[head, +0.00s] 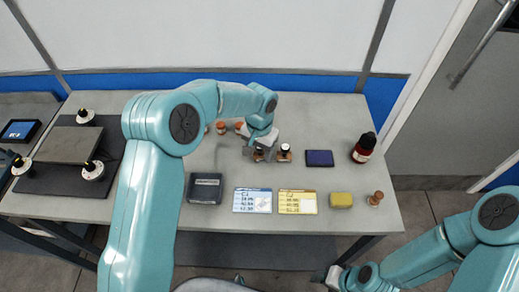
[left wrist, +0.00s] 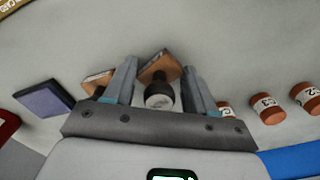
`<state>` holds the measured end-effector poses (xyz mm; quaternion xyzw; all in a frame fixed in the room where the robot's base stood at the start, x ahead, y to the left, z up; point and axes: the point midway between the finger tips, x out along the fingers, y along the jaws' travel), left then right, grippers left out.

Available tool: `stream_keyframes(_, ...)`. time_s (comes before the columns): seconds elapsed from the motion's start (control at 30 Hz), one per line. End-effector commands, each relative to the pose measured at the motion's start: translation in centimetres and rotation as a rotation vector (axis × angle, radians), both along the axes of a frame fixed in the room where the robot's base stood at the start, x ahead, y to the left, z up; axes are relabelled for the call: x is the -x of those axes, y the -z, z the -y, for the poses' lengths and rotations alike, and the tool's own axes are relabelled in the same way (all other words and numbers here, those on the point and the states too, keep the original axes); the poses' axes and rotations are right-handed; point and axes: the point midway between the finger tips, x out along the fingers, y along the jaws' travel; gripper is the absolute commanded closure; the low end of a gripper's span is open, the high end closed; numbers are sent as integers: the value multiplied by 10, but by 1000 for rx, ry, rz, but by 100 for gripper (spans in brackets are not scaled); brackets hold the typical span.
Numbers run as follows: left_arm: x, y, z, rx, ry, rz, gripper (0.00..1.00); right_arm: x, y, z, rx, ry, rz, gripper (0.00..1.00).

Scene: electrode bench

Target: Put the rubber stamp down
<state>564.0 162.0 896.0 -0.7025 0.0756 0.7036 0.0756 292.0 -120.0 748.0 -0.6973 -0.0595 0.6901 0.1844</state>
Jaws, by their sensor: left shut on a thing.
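My left gripper (head: 264,153) is over the middle of the bench. In the left wrist view my left gripper (left wrist: 160,92) is shut on the rubber stamp (left wrist: 159,94), with the dark, pale-ended handle between the fingers and the wooden base (left wrist: 160,67) beyond. The gripper mostly hides this stamp in the head view. I cannot tell whether its base touches the bench. A second wooden-based stamp (head: 285,151) stands just right of the gripper; its base (left wrist: 97,80) shows partly behind a finger in the wrist view. My right gripper (head: 333,277) is low in front of the bench, its jaws unclear.
A dark blue pad (head: 320,158) and a brown bottle (head: 364,147) are to the right. Orange labelled cylinders (left wrist: 267,108) are on the other side. A dark box (head: 205,188), two cards (head: 252,200) and a yellow block (head: 341,200) line the front. Bare bench remains between.

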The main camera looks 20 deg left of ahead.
Motion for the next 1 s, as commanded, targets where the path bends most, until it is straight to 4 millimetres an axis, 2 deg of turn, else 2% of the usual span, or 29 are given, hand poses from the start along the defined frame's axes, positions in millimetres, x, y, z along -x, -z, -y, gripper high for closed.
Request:
stream_keyframes(0.3, 0, 4, 0, 0, 0, 1, 64, 0, 5, 0, 0, 0, 0, 45)
stream_keyframes(0.33, 0, 3, 0, 0, 0, 1, 38, 0, 4, 0, 0, 0, 0, 45)
stream_keyframes(0.4, 0, 2, 0, 0, 0, 1, 18, 0, 3, 0, 0, 0, 0, 45)
stream_keyframes(0.67, 0, 2, 0, 0, 0, 0, 18, 0, 3, 0, 0, 0, 0, 45)
stream_keyframes(0.77, 0, -5, 0, 0, 0, 1, 18, 0, -3, 0, 0, 0, 0, 45)
stream_keyframes(0.8, -1, -7, 0, 0, -1, 4, 18, 0, 1, 0, 0, 0, 0, 45)
stream_keyframes(0.87, -1, -17, 0, 0, -2, 6, 18, 0, 3, 0, 0, 0, 0, 45)
stream_keyframes(1.0, -1, -50, 0, 1, -1, 7, 18, 0, 7, 0, 0, 0, 0, 45)
